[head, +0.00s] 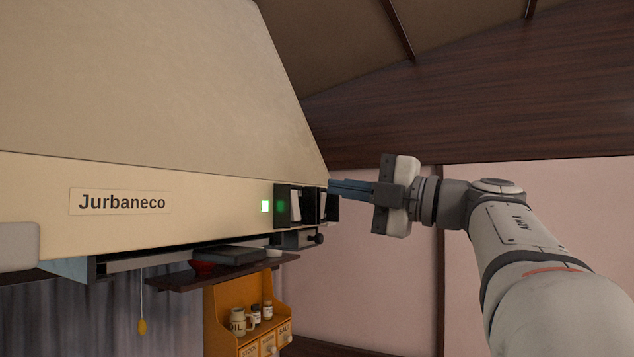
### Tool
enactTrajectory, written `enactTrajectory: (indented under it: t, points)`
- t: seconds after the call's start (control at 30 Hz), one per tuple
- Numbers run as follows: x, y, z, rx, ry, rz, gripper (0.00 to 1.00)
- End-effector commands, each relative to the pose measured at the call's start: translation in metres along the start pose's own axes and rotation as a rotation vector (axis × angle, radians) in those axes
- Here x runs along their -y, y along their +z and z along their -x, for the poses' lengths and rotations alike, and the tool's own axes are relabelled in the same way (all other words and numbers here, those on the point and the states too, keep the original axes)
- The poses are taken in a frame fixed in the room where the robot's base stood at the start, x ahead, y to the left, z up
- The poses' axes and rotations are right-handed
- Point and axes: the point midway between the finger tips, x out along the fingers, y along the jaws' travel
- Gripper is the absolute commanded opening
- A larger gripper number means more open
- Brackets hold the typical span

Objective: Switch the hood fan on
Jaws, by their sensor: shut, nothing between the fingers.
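The cream range hood (190,185) fills the left of the head view, with a "Jurbaneco" label on its front panel. My gripper (333,187) is shut and empty. Its fingertips are close by the upper part of the right switch; I cannot tell if they touch.
Below the hood are a dark shelf (180,281) with a red bowl (202,268), and an orange spice rack (220,310) with several jars. A pull cord (142,325) hangs at the left. A dark knob (317,238) sits under the hood's right end.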

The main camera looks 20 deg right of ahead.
Motion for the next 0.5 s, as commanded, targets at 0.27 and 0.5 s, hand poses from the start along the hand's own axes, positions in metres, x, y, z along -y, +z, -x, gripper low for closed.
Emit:
enactTrajectory:
  t: [0.27,0.5]
  points:
    - [-0.013,0.000,0.049,0.002,0.000,0.002,0.00]
    - [-0.022,0.000,0.073,-0.002,0.000,-0.002,0.00]
